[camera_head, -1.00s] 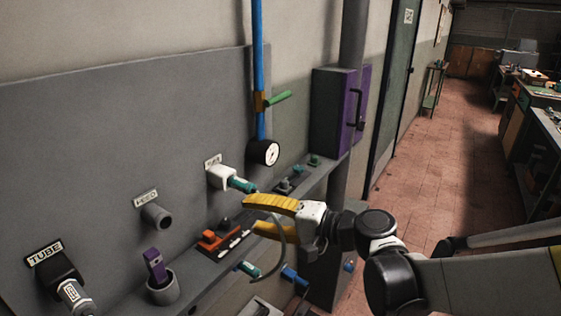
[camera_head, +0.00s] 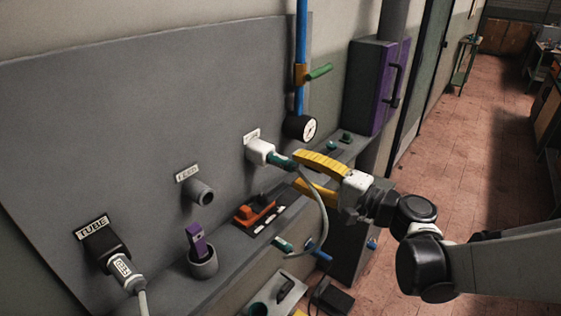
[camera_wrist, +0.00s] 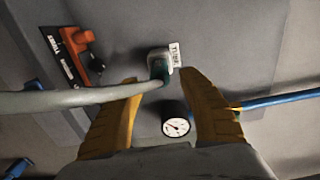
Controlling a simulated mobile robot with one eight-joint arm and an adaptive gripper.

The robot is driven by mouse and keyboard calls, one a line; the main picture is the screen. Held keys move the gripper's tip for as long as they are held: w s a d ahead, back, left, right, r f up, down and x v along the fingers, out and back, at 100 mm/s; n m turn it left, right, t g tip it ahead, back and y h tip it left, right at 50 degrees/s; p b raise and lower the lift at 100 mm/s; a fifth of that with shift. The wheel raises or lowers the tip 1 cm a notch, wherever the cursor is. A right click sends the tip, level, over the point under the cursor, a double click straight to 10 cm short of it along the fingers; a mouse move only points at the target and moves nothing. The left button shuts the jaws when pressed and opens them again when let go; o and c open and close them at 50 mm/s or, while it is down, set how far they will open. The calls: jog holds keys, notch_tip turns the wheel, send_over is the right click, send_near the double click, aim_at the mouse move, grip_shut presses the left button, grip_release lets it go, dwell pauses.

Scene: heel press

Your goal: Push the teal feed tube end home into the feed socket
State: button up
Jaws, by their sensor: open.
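A teal tube end (camera_head: 281,161) sits in a white socket (camera_head: 259,151) on the wall panel. How deep it sits I cannot tell. A pale hose (camera_head: 322,215) hangs from it in a loop. In the wrist view the teal end (camera_wrist: 159,71) lies between and just beyond my fingertips, with the pale hose (camera_wrist: 60,100) running left. My gripper (camera_head: 297,169) is open, its yellow fingers around the outer part of the teal end; contact is unclear. A grey round socket (camera_head: 200,192), its label seemingly reading FEED, stands empty to the left.
A pressure gauge (camera_head: 300,128) on a blue pipe (camera_head: 301,50) is close right of the white socket. A shelf below carries an orange block (camera_head: 250,212) and a cup (camera_head: 203,262) with a purple piece. A black TUBE holder (camera_head: 100,244) is at left. A purple box (camera_head: 375,85) stands right.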

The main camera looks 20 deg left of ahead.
aim_at(277, 160)
jog(key=shift+x, duration=3.55)
grip_shut()
jog(key=shift+s+d, duration=0.1)
jog(key=shift+b+v, duration=0.3)
jog(key=shift+v, duration=2.65)
